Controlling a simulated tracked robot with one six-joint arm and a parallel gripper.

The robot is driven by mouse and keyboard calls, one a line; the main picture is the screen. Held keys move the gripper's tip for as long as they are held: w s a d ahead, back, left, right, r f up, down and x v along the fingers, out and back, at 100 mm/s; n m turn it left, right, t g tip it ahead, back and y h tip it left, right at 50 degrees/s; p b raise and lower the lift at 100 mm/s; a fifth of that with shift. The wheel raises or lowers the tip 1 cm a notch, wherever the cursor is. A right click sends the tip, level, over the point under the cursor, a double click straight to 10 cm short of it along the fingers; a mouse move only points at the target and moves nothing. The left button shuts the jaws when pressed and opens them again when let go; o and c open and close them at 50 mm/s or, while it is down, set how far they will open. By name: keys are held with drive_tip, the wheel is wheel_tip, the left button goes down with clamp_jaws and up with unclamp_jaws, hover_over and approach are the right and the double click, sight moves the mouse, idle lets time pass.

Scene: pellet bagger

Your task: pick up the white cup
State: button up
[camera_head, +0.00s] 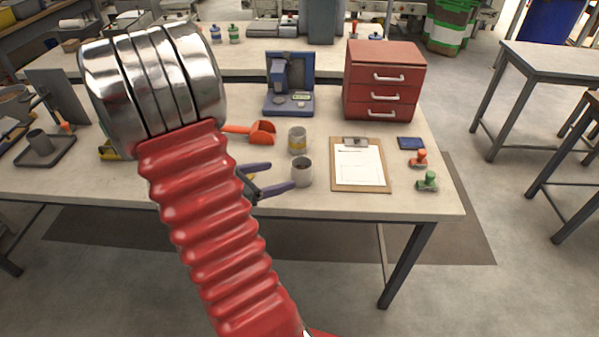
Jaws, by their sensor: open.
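The white cup (302,173) stands upright on the pale worktable, right of my red arm section, and its inside looks dark. My gripper (283,176) shows its two blue-purple fingers poking out from behind the red arm section, pointing right toward the cup. The fingers are apart with nothing seen between them. The lower fingertip is close to the cup's lower left side; I cannot tell whether it touches.
A can with a yellowish band (297,140) stands just behind the cup. An orange scoop (262,132) lies behind left. A clipboard (359,164) lies right, with stamps (427,181) beyond. A red drawer box (384,82) and blue device (289,84) stand at the back.

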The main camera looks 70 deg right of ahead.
sight(293, 172)
drive_tip(key=shift+d+f, duration=0.1)
drive_tip(key=shift+d, duration=0.05)
drive_tip(key=shift+x, duration=4.25)
drive_tip(key=shift+s, duration=0.15)
drive_tip(key=shift+x, duration=2.5)
drive_tip(key=shift+s, duration=0.15)
drive_tip(key=shift+c, duration=0.2)
drive_tip(key=c, duration=1.2)
drive_tip(key=shift+r, duration=0.25)
